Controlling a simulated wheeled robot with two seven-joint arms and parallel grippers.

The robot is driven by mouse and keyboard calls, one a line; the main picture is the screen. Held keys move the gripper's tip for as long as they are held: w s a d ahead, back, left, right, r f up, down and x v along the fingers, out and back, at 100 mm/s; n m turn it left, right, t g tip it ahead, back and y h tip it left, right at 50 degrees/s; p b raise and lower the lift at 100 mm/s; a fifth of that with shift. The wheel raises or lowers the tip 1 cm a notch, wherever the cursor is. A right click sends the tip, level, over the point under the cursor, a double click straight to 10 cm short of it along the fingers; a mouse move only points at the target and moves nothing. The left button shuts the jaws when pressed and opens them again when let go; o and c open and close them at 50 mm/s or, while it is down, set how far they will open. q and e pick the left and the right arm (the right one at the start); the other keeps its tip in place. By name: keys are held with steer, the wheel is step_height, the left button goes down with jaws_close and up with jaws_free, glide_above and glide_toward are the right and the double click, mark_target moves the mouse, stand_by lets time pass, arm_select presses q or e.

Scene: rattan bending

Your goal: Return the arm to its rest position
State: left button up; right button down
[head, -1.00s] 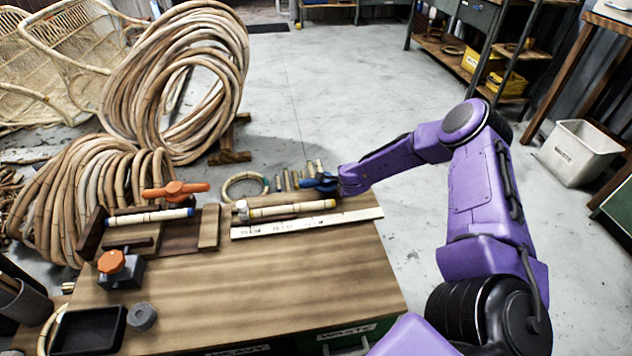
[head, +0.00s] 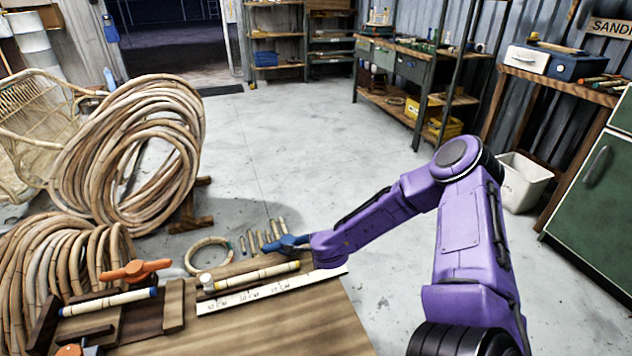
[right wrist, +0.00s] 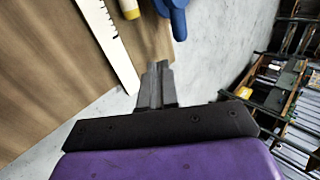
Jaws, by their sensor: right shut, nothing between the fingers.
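My right arm (head: 465,225) comes in from the right in the head view and reaches to the right end of the wooden bench. In the right wrist view, my right gripper (right wrist: 157,66) has its fingers together with nothing between them. It points at the bench edge, close to a blue tool (right wrist: 174,18) that also shows in the head view (head: 288,243). In the head view my right fingers cannot be made out at the arm's end. My left gripper is not in view.
The bench (head: 270,325) holds a ruler strip (head: 265,293), a rattan piece (head: 262,274) and an orange-handled clamp (head: 135,270). Large rattan coils (head: 130,150) stand at left. A waste bin (head: 522,182) and a green cabinet (head: 600,185) are at right. The middle floor is clear.

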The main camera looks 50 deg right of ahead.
stand_by(0.5)
steer(key=s+a+n+g+p, duration=0.1)
steer(key=s+a+n+p, duration=0.2)
steer(key=s, duration=0.6)
steer(key=s+a+n+g+p, duration=0.1)
steer(key=s+a+n+p, duration=0.3)
steer(key=s+a+n, duration=0.3)
steer(key=s+a+n+g+y+p, duration=0.1)
steer(key=s+a+n+p, duration=0.2)
steer(key=s+a+n, duration=0.3)
steer(key=s+n, duration=0.1)
steer(key=s, duration=0.4)
steer(key=shift+f+n+g, duration=0.2)
steer(key=shift+n+g, duration=0.1)
steer(key=shift+g, duration=0.1)
